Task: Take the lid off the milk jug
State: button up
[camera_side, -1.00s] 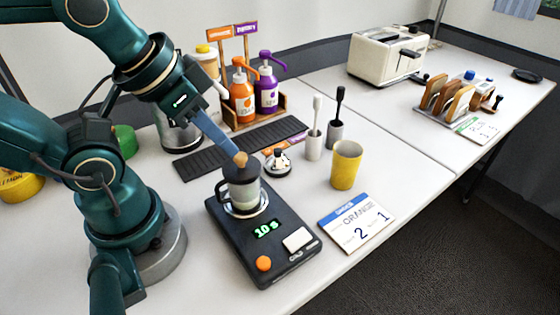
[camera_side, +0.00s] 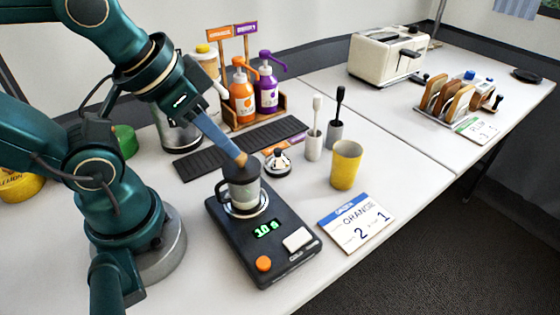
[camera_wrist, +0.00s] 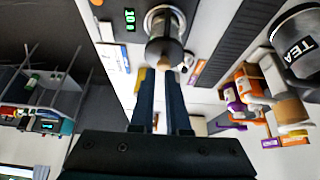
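The milk jug (camera_side: 243,195), a grey cup-like vessel with a handle on its left, stands upright on the black scale (camera_side: 220,225). Its dark lid (camera_side: 240,173) sits on top and has a small tan knob (camera_side: 241,160). My gripper (camera_side: 238,155) points down at the knob from the upper left, its blue fingertips at or around it. In the wrist view the two fingers (camera_wrist: 162,72) run up to the dark lid (camera_wrist: 163,50) with a narrow gap between them. Whether they press on the knob is not clear.
Pump bottles (camera_side: 242,98) stand behind.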

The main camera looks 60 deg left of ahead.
aim_at(241, 162)
jog(key=o, duration=1.2)
jog(key=shift+c, duration=0.2)
jog(key=shift+s+r+m, duration=0.1)
jog(key=shift+s+m, duration=0.1)
jog(key=shift+m, duration=0.3)
jog(key=shift+r+m+g, duration=0.25)
jog(key=shift+m+g, duration=0.05)
jog(key=shift+m, duration=0.2)
jog(key=shift+w+r+m+g, duration=0.2)
jog(key=shift+r+m+g, duration=0.35)
jog(key=shift+m+g, duration=0.5)
jog(key=shift+w+a+r+m+g, duration=0.15)
jog(key=shift+w+m+g, duration=0.1)
jog(key=shift+m, duration=0.4)
jog(key=shift+w+m+g, duration=0.65)
jog(key=shift+m+g, duration=0.05)
jog(key=shift+g, duration=0.1)
jog(key=shift+w+a+f+g, duration=0.1)
jog(key=shift+w+f+g, duration=0.2)
jog(key=shift+w, duration=0.15)
jog(key=shift+f, duration=2.7)
